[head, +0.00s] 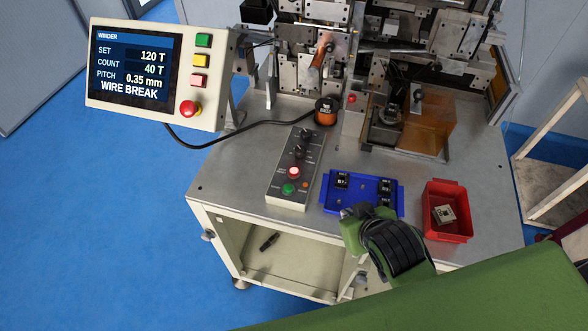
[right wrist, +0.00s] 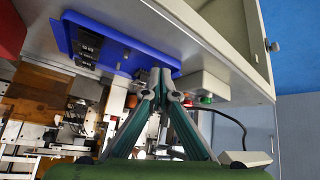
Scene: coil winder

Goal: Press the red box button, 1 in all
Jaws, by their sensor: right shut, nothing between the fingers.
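The grey control box (head: 292,168) lies on the table with a red button (head: 293,173), a green button (head: 288,188) below it and black knobs above. My right gripper (head: 347,213) is shut and empty, at the front edge of the blue tray, to the right of and nearer than the control box, apart from the red button. In the right wrist view the closed fingertips (right wrist: 162,76) cover part of the blue tray's edge; the control box (right wrist: 208,86) shows beside them with its green button (right wrist: 206,99). My left gripper is not in view.
The blue tray (head: 330,207) holds small black parts. A red bin (head: 447,233) stands to its right. The winder screen (head: 133,67) reads WIRE BREAK, with its own buttons and a red mushroom button (head: 189,108). The table (head: 232,175) is bare left of the control box.

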